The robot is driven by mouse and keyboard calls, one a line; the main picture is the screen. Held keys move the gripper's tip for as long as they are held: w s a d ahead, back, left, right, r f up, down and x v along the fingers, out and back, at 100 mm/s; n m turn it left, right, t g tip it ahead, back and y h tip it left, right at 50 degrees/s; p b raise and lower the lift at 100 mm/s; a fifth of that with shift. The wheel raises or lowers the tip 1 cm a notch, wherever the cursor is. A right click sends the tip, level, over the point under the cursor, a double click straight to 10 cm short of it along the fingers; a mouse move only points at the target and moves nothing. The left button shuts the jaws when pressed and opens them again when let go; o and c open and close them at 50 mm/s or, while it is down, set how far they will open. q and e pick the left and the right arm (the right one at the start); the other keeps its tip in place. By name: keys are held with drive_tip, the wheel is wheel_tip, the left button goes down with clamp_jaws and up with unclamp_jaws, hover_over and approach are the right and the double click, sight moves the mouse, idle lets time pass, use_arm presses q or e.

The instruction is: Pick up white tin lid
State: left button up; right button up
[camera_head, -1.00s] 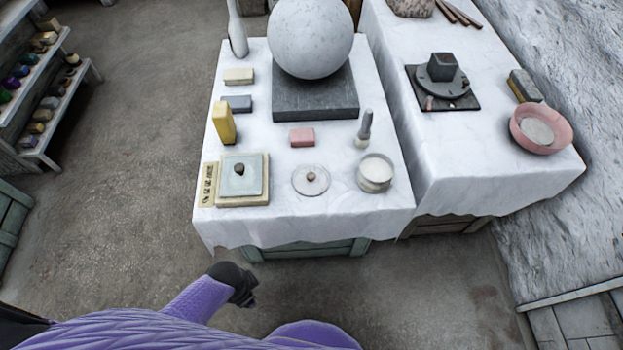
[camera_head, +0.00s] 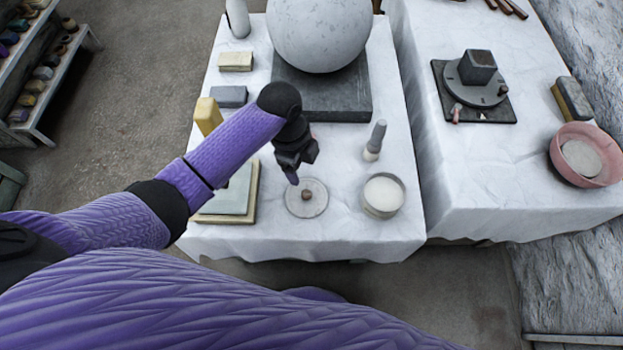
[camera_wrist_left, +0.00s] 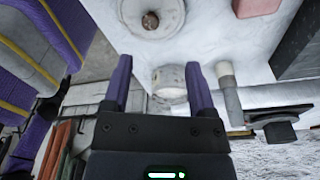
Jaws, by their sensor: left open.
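The white tin lid (camera_head: 306,210) is a flat, pale round disc with a small brown knob. It lies on the white cloth near the table's front edge, left of the open tin (camera_head: 383,195) of white material. My left gripper (camera_head: 293,178) is open, above the cloth just behind and left of the lid's knob, apart from it. The tin (camera_wrist_left: 170,88) also shows there. My right gripper is not in view.
A grey-green square slab (camera_head: 232,197) on a cream board lies left of the lid, partly behind my arm. A grey-handled brush (camera_head: 376,138) stands behind the tin. A large plaster sphere (camera_head: 320,30) rests on a dark slab (camera_head: 345,95) at the back.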

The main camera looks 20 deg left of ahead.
sight(306, 194)
use_arm(q)
drive_tip(key=f+b, duration=0.2)
drive_tip(key=f, duration=0.1)
drive_tip(key=s+d+f+b, duration=0.1)
drive_tip(key=f+b, duration=0.1)
drive_tip(key=f, duration=0.1)
drive_tip(key=f+b, duration=0.2)
drive_tip(key=f, duration=0.1)
drive_tip(key=shift+s+d+f, duration=0.2)
drive_tip(key=shift+s+f, duration=0.1)
drive_tip(key=shift+r, duration=0.3)
drive_tip(key=c, duration=1)
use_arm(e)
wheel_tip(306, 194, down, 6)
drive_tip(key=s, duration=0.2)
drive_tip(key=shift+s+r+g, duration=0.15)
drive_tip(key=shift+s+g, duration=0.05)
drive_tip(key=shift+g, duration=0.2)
